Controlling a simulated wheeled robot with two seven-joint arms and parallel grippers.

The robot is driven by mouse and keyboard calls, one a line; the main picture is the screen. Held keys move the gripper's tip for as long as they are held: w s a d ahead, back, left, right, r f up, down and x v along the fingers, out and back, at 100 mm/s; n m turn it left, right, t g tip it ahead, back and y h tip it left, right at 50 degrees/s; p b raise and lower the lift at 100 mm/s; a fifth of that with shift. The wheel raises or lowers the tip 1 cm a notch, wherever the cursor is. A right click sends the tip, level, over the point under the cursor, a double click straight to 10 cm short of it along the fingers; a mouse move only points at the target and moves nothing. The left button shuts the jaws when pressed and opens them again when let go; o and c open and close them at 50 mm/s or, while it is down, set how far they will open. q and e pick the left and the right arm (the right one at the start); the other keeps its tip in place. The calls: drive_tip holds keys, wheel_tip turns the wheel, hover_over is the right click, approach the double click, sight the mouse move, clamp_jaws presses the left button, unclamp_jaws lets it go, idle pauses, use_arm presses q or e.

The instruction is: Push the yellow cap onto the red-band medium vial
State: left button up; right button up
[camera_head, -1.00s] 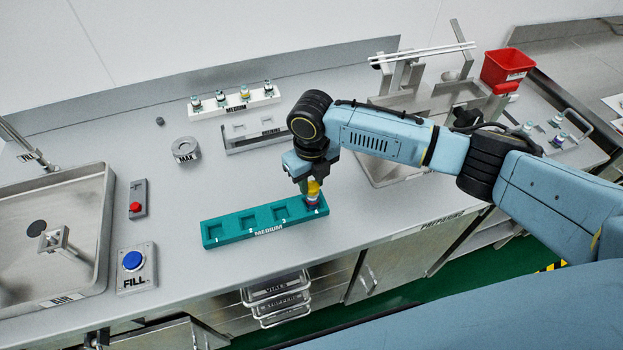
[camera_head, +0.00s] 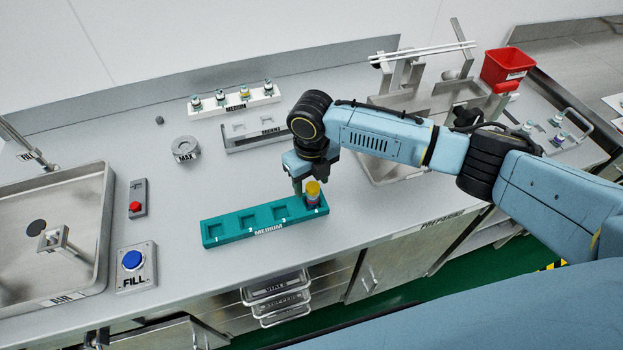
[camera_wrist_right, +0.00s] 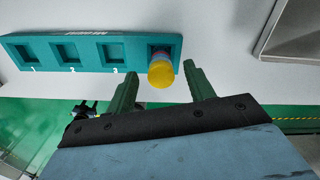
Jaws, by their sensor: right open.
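The medium vial (camera_head: 313,201) stands upright in slot 4 of the teal rack (camera_head: 237,231), showing blue and a little red below its top. The yellow cap (camera_head: 313,188) sits on top of it; I cannot tell how firmly it is seated. In the right wrist view, the cap (camera_wrist_right: 161,74) hides most of the vial. My right gripper (camera_head: 316,182) is open at the cap, with its fingers on either side. In the wrist view, there is a gap between the cap and each finger. My left gripper is not in view.
Slots 1 to 3 of the teal rack are empty. A white rack (camera_head: 234,103) with several capped vials stands at the back. A grey MAX ring (camera_head: 186,149), a blue FILL button (camera_head: 133,260) and a sink (camera_head: 60,235) lie left. A red bin (camera_head: 507,68) stands back right.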

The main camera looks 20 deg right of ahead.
wheel_tip(320, 180, up, 13)
drive_tip(key=s+a+f+m+t+y, duration=0.1)
drive_tip(key=s+a+f+m+y, duration=0.2)
drive_tip(key=s+m, duration=0.4)
drive_tip(key=s+a+f+m+t+y, duration=0.1)
drive_tip(key=s+a+f+m, duration=0.2)
drive_tip(key=s+f+m, duration=0.45)
drive_tip(key=s+d+f+m+t+h, duration=0.1)
drive_tip(key=s+d+m+h, duration=0.1)
drive_tip(key=s+d+m, duration=0.65)
drive_tip(key=s+d+f+m+t+h, duration=0.15)
drive_tip(key=d+m, duration=0.45)
drive_tip(key=m, duration=0.8)
drive_tip(key=s+f+g+b, duration=0.25)
drive_tip(key=f+b, duration=0.25)
drive_tip(key=f, duration=2.5)
drive_tip(key=s+d+f+g+b, duration=0.1)
drive_tip(key=s+d+f+b, duration=0.2)
drive_tip(key=s+f, duration=1.3)
drive_tip(key=shift+s+f, duration=0.2)
drive_tip(key=shift+f, duration=0.3)
